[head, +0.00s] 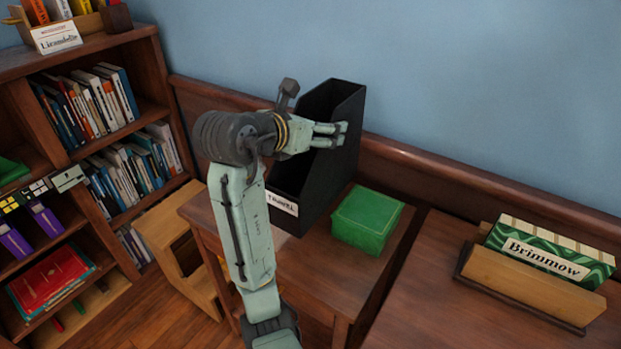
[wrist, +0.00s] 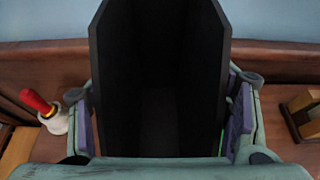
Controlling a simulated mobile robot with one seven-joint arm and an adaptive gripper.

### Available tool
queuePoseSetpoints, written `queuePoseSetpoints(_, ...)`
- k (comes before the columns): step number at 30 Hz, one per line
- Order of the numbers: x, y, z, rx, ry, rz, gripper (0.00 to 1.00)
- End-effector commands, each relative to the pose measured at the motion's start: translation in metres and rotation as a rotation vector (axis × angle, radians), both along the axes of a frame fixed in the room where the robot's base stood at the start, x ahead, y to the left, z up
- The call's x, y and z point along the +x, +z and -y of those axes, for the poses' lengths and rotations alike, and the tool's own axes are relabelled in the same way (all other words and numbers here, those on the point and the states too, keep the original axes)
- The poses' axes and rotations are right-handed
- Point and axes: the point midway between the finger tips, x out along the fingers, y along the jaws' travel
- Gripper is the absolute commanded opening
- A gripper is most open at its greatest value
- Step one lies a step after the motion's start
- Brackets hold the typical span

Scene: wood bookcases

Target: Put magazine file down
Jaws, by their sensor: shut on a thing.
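The magazine file (head: 339,165) is a tall black open box with a white label on its low front. In the head view it is upright over the small wooden table (head: 322,251), against the wall rail side. I cannot tell whether its base touches the table top. My gripper (head: 331,134) is shut on it near the upper part. In the wrist view the magazine file (wrist: 160,90) fills the middle, with one finger of my gripper (wrist: 160,128) on each side. Its inside looks empty. My arm hides part of its front left in the head view.
A green box (head: 367,219) sits on the same table, just right of the file. A bookcase (head: 143,110) stands at left. A red-handled object (wrist: 45,110) shows left in the wrist view.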

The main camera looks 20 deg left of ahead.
Motion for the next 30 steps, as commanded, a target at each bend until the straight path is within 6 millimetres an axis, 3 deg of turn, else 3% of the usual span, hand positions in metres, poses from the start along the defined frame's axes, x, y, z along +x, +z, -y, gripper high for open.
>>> queuePoseSetpoints(3, 0.0, -0.021, -0.001, -0.003, 0.001, -0.001, 0.12)
queuePoseSetpoints(15, 0.0, -0.068, -0.001, -0.002, 0.002, 0.0, 0.12)
queuePoseSetpoints(28, 0.0, -0.076, 0.0, 0.0, 0.0, 0.002, 0.12)
queuePoseSetpoints(29, 0.0, -0.076, 0.0, 0.0, 0.0, 0.001, 0.72)
queuePoseSetpoints(30, 0.0, -0.076, 0.0, 0.0, 0.0, 0.001, 0.75)
